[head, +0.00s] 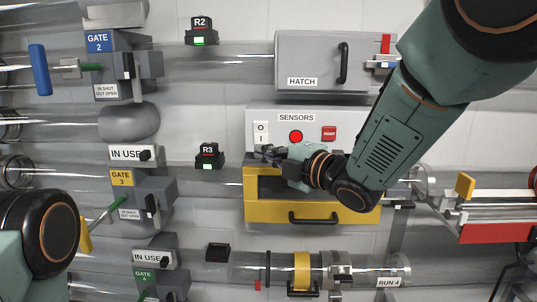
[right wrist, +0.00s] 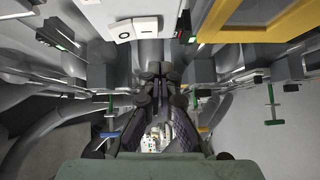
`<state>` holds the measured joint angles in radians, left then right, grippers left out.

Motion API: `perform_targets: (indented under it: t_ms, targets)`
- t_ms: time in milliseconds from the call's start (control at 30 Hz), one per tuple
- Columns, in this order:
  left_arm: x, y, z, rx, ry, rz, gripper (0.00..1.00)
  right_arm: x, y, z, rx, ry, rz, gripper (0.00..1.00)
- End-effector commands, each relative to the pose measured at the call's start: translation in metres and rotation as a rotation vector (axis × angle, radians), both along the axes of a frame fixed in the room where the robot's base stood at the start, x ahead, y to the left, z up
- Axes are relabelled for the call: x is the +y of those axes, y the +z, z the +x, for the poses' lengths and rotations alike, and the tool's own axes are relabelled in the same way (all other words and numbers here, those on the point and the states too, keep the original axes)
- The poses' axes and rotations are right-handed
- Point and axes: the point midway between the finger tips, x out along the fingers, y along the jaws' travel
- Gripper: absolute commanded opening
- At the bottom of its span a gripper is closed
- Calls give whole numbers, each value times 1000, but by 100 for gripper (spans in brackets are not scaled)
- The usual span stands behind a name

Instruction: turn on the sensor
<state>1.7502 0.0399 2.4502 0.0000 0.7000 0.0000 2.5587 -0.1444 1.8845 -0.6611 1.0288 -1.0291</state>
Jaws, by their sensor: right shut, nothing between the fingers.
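The sensors panel (head: 258,113) is a light grey box above a yellow drawer. On it are a white rocker switch (head: 261,132) marked O and I, a round red button (head: 296,136) and a red reset button (head: 329,133). My right gripper (head: 262,152) is shut and empty, with its tips just below the rocker switch. I cannot tell whether they touch the panel. In the right wrist view the switch (right wrist: 138,29) is ahead of the closed fingers (right wrist: 159,72). Sensors R2 (head: 202,31) and R3 (head: 209,156) show green lights. My left gripper is not in view.
The yellow drawer (head: 260,211) is directly below my right gripper. A grey hatch (head: 310,60) is above the panel. Gate 2 (head: 120,70) and gate 3 (head: 135,195) stand at left among clear tubes. A red-fronted tray (head: 500,233) is at lower right.

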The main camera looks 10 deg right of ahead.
Motion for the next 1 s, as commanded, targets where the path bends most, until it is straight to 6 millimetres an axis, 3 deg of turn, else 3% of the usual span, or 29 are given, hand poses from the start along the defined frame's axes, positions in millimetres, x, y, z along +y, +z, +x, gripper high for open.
perform_targets:
  t_ms: [500, 1000]
  targets:
    - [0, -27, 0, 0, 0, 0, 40, -51, -8, -64, 1, -2, 4, 0]
    - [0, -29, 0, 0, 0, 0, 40, -59, -9, -79, 0, 0, 0, 0]
